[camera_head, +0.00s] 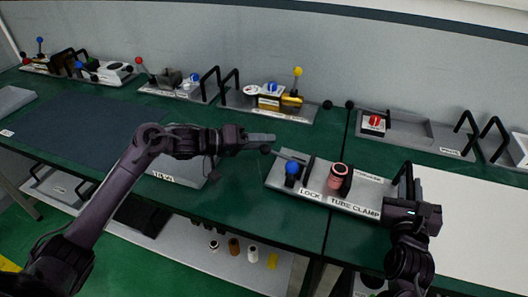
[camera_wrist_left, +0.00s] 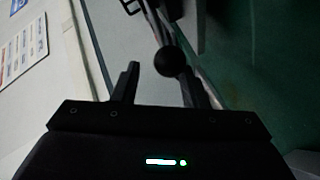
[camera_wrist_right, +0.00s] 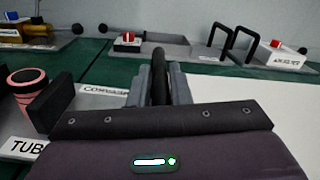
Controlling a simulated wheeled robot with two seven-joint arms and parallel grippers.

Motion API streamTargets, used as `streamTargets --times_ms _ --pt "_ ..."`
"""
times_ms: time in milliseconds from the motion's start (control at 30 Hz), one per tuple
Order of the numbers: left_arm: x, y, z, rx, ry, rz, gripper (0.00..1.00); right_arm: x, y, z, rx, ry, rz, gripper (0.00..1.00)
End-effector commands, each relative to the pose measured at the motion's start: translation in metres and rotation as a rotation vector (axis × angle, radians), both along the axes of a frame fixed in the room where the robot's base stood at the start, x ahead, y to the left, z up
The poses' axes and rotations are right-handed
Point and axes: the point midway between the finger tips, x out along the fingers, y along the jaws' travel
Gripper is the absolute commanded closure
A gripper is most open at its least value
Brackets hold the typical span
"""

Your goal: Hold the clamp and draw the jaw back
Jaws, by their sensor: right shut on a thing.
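The tube clamp (camera_head: 330,205) is a grey plate on the green bench. It bears a blue lock knob (camera_head: 292,168), a pink tube (camera_head: 336,176) beside black jaw blocks, and a rod with a black ball (camera_head: 266,149) at its left end. The tube also shows in the right wrist view (camera_wrist_right: 24,82). My right gripper (camera_wrist_right: 162,84) is shut on the black handle (camera_wrist_right: 160,65) at the plate's right end. My left gripper (camera_head: 268,141) is open at the black ball. In the left wrist view, the ball (camera_wrist_left: 171,62) shows between the finger tips; contact cannot be told.
Several other fixtures stand along the back, among them one with a red button (camera_head: 374,121) and one with a yellow ball lever (camera_head: 298,72). A dark mat (camera_head: 75,125) lies at left. A white panel (camera_head: 470,215) lies right of the clamp. Small parts lie on a lower shelf.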

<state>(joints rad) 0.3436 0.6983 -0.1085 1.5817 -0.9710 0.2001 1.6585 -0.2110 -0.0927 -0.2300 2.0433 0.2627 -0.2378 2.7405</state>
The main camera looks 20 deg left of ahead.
Motion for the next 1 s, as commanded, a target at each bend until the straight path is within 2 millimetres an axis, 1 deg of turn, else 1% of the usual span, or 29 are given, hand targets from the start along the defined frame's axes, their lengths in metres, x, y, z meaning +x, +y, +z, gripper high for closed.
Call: streamTargets --times_ms 33,100,233,400,633,667,833,867,1000 --pt "0.000 -0.001 0.015 -0.002 -0.013 -0.003 0.64 -0.001 0.004 -0.009 -0.004 0.021 0.009 1.00" --pt "0.000 0.000 0.028 -0.003 -0.013 -0.003 0.64 -0.001 0.005 -0.009 -0.003 0.021 0.012 1.00" --pt "0.000 0.001 0.046 -0.004 -0.011 -0.002 0.64 -0.001 0.005 -0.009 -0.003 0.020 0.011 1.00" --pt "-0.001 0.001 0.057 -0.004 -0.007 -0.001 0.64 0.000 0.005 -0.008 -0.003 0.019 0.012 1.00" --pt "-0.001 0.001 0.057 -0.003 -0.006 0.000 0.64 0.000 0.005 -0.007 -0.002 0.017 0.011 1.00" --pt "-0.001 0.001 0.057 -0.003 -0.006 0.000 0.64 0.000 0.005 -0.007 -0.002 0.017 0.011 0.82" --pt "-0.001 0.001 0.057 -0.003 -0.006 0.000 0.64 0.000 0.005 -0.005 -0.001 0.011 0.011 0.60" --pt "-0.001 0.001 0.057 -0.003 -0.006 0.000 0.64 0.000 0.005 -0.005 -0.002 0.010 0.011 0.58" --pt "-0.001 0.001 0.057 -0.003 -0.006 0.000 0.64 0.000 0.005 -0.003 -0.001 0.007 0.012 0.58"
